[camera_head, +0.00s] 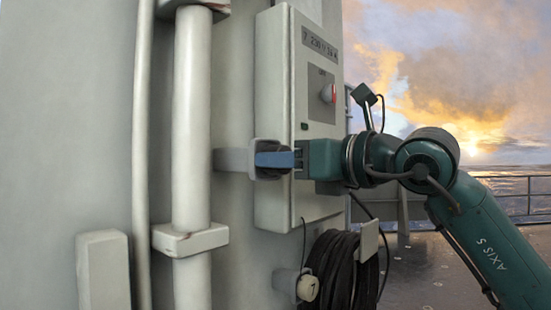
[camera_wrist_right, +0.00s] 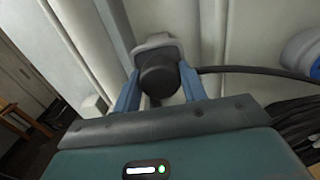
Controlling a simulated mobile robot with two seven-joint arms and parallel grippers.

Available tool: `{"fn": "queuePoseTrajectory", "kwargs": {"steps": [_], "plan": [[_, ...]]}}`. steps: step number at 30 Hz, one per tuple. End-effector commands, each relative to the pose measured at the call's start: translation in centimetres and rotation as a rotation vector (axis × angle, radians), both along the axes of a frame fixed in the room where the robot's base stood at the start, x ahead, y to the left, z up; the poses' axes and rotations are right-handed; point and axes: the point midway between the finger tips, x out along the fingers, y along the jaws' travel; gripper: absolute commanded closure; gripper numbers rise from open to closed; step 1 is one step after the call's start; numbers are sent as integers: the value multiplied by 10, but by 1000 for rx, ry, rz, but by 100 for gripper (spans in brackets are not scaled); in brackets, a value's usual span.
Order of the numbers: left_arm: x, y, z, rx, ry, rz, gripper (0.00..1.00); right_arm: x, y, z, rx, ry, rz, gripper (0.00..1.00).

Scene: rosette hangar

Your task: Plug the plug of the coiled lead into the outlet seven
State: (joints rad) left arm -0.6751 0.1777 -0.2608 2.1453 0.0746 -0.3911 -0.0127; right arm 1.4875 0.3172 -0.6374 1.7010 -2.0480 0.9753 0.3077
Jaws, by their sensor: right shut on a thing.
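My right gripper (camera_head: 268,159) has its blue fingers closed around the plug at a grey holder on the wall. In the right wrist view the gripper (camera_wrist_right: 158,98) holds the dark round plug (camera_wrist_right: 160,75) between its fingertips. The grey holder (camera_wrist_right: 154,42) is right behind the plug; I cannot tell whether the plug still sits in it. The black lead (camera_wrist_right: 240,70) runs off to the right. The coiled lead (camera_head: 345,275) hangs below the switch box. A round fitting marked 7 (camera_head: 308,288) sits at lower left of the coil. My left gripper is out of view.
A thick vertical pipe (camera_head: 191,120) stands to the left. Railing and open deck are at right.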

Motion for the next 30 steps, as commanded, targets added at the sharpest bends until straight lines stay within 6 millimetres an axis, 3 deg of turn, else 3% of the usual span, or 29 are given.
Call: {"fn": "queuePoseTrajectory", "kwargs": {"steps": [10,30], "plan": [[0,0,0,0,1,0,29,0,0,0,0,0,0,96],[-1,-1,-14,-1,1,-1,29,-13,-19,0,1,-2,-1,96]]}}
